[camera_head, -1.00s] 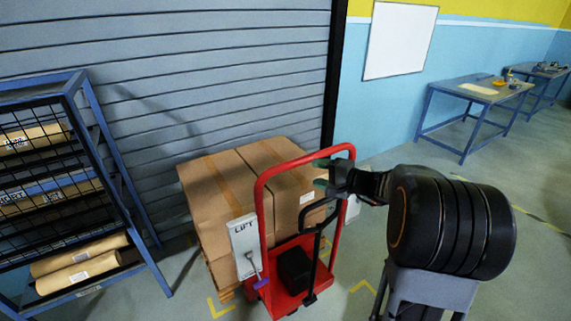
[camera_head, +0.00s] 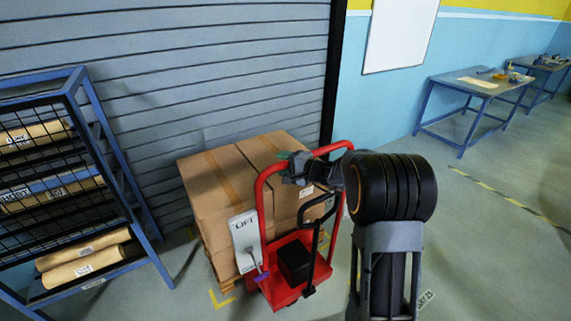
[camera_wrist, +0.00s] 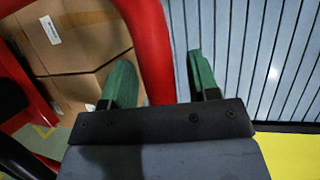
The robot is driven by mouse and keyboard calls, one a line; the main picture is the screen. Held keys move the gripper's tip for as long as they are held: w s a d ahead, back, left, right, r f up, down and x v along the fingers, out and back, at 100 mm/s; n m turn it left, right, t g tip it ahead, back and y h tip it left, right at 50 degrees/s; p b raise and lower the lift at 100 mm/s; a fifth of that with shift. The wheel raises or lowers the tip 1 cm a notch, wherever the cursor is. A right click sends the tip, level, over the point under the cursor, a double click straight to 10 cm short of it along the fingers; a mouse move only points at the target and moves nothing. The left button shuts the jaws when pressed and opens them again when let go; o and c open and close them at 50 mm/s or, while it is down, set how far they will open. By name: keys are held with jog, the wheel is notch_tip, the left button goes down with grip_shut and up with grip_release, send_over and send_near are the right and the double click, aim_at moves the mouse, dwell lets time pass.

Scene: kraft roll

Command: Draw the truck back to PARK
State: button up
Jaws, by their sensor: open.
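The red truck (camera_head: 262,215) stands in front of a stack of brown cartons (camera_head: 215,185) on a pallet. It has a tall red hoop handle, a white LIFT plate (camera_head: 244,238), a purple-tipped lever (camera_head: 261,276) and a black inner handle (camera_head: 318,212). My gripper (camera_head: 285,166) is at the top of the hoop, toward its left side. In the wrist view my gripper (camera_wrist: 160,78) is open, its green fingers on either side of the red hoop bar (camera_wrist: 149,45). I cannot tell whether either finger touches it. No PARK marking is readable.
A blue rack (camera_head: 140,235) with paper rolls stands at the left. A grey shutter (camera_head: 200,60) is behind the cartons. Blue tables (camera_head: 470,88) stand at the back right. Yellow corner marks (camera_head: 222,300) are on the floor, and the right floor is largely clear.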

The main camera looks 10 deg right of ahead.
grip_shut()
dwell(0.5)
